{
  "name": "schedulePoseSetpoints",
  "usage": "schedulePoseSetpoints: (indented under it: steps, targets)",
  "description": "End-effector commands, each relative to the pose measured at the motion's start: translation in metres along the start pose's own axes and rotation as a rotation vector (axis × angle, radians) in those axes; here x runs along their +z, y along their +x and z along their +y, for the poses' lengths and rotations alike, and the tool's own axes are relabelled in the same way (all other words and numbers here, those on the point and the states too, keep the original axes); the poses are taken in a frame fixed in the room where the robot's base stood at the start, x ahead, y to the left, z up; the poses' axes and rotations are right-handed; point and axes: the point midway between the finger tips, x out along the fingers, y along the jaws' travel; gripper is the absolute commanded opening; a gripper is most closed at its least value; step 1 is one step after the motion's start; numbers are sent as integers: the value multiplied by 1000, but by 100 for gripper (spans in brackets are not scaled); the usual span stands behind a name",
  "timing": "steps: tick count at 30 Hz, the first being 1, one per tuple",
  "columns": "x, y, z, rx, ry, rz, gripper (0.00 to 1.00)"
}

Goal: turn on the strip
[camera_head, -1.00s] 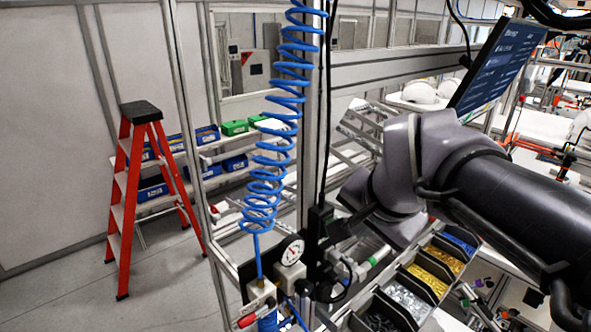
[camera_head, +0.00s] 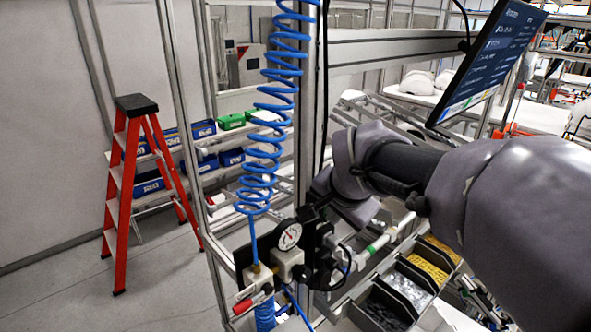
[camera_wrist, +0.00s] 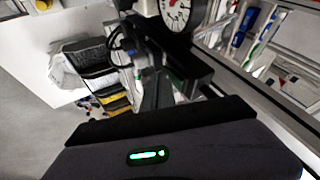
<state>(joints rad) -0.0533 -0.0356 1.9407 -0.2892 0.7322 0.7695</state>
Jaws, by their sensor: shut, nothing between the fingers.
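I cannot clearly make out a strip in either view. A black cable (camera_head: 323,95) runs down the metal post toward a cluster of dark fittings, where a strip could be hidden by my arm. My gripper (camera_head: 312,213) is at the post, just above and right of the pressure gauge (camera_head: 289,236), and looks shut and empty. In the wrist view its dark fingers (camera_wrist: 157,95) point toward the fittings, close to the gauge (camera_wrist: 176,10). Contact cannot be told. A green light (camera_wrist: 148,155) glows on my gripper's dark housing.
A coiled blue air hose (camera_head: 262,150) hangs left of the post. Parts bins (camera_head: 405,288) stand below my arm, a screen (camera_head: 490,65) at upper right. A red stepladder (camera_head: 125,195) stands at left, with clear floor beside it.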

Motion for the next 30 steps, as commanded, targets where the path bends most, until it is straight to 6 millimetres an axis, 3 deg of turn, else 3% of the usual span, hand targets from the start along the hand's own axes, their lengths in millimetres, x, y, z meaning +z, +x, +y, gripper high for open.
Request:
schedulePoseSetpoints:
  steps: [7, 30]
  targets:
    - [2, 8, -2, -3, 1, 2, 0]
    - [-6, -10, -10, -4, 1, 2, 0]
